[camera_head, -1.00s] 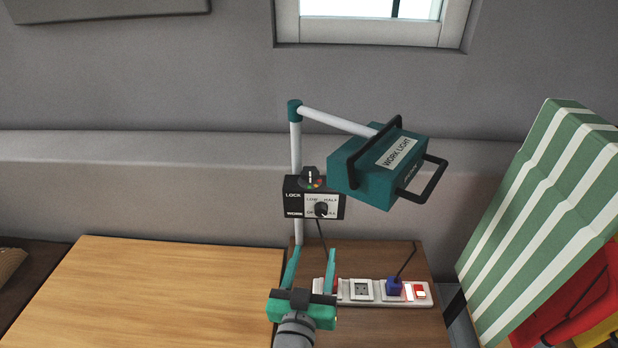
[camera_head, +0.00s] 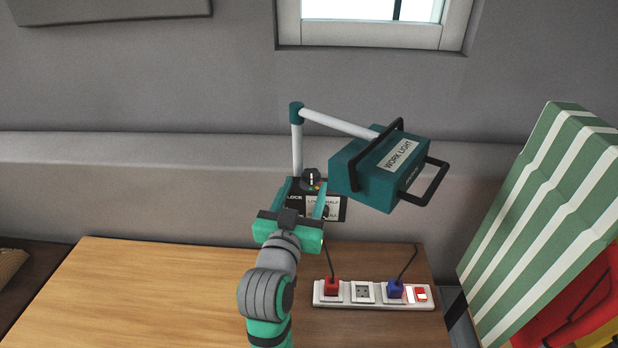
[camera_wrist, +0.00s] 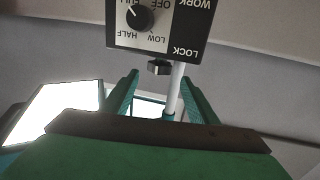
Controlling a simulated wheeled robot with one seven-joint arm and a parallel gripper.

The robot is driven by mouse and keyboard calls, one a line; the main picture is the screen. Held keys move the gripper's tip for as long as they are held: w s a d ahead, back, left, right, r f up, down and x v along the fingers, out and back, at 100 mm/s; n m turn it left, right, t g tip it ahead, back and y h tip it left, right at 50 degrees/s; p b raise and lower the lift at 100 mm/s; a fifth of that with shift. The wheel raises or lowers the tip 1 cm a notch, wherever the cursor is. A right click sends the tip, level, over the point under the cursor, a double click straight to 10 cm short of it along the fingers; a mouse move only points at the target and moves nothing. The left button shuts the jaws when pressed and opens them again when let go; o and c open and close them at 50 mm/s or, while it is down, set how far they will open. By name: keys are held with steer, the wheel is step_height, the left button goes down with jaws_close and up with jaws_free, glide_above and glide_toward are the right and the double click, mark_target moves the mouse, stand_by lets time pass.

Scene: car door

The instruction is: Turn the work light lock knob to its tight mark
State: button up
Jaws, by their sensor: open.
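The work light is a teal lamp head (camera_head: 378,172) on a white pole and arm. A black control box (camera_head: 339,212) is on the pole, with LOCK and WORK labels. The dark lock knob (camera_head: 312,178) stands on top of the box, with small coloured marks around its base. In the upside-down wrist view the knob (camera_wrist: 160,67) shows beside the box edge. My gripper (camera_head: 306,194) is open in front of the box, its fingers spread to either side of the knob's line and partly covering the box. Contact with the knob cannot be told. The tight mark is too small to read.
The box face has a black dial (camera_wrist: 139,18) marked OFF, LOW, HALF and FULL. A white power strip (camera_head: 350,300) with red and blue plugs lies on the table. The lamp head overhangs to the right. The wooden tabletop (camera_head: 150,290) at left is clear.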

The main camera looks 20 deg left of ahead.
mark_target(309, 179)
steer(key=shift+w+a, duration=0.2)
steer(key=shift+w, duration=2.3)
steer(key=c, duration=1.1)
